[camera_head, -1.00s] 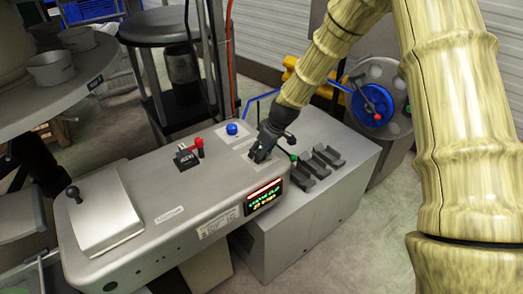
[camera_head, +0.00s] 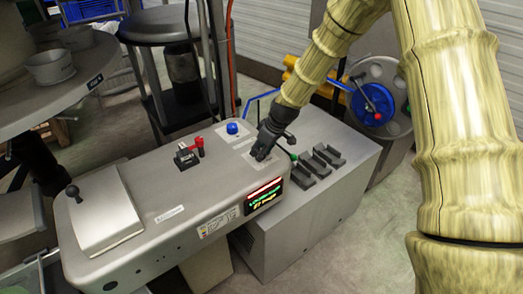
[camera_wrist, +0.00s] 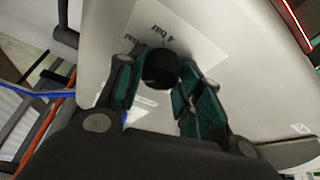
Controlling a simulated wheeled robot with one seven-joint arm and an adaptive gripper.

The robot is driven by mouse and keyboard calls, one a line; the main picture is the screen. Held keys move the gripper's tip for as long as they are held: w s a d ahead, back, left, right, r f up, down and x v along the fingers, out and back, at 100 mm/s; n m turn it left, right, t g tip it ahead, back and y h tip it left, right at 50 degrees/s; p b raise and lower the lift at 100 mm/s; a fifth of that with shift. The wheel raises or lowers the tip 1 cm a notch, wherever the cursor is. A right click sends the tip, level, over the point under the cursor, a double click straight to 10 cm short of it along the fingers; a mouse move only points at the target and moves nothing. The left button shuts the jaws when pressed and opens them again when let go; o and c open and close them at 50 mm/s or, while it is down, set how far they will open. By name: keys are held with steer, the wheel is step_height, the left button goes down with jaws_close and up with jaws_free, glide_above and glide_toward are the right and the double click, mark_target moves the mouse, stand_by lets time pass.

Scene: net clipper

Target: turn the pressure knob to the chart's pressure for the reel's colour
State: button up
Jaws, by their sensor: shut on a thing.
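The black pressure knob (camera_wrist: 161,68) stands on a pale plate (camera_wrist: 205,62) with printed marks in the wrist view; "4 bar" reads beside it. My gripper (camera_wrist: 160,82) has its green-padded fingers on both sides of the knob, shut on it. In the head view my gripper (camera_head: 263,152) comes down on the right end of the grey machine top and hides the knob. The reel (camera_head: 370,104) at the back right is blue. A printed label (camera_head: 219,222) is on the machine's front; its text is too small to read, and I cannot tell if it is the chart.
A lit display (camera_head: 264,196) with red, green and yellow text is on the machine's front edge. A blue button (camera_head: 232,128) and a red lever (camera_head: 199,147) stand left of my gripper. Dark holders (camera_head: 318,160) lie to the right. A round table (camera_head: 60,95) is at the left.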

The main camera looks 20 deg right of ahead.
steer(key=shift+r+m, duration=0.1)
steer(key=shift+m, duration=0.4)
steer(key=m+t+h, duration=0.1)
steer(key=m, duration=0.3)
steer(key=shift+h, duration=0.4)
steer(key=shift+w+a+r+m+h, duration=0.1)
steer(key=shift+m+h, duration=0.7)
steer(key=shift+m, duration=1.5)
steer(key=shift+p, duration=0.3)
steer(key=o, duration=0.8)
steer(key=shift+o, duration=1.1)
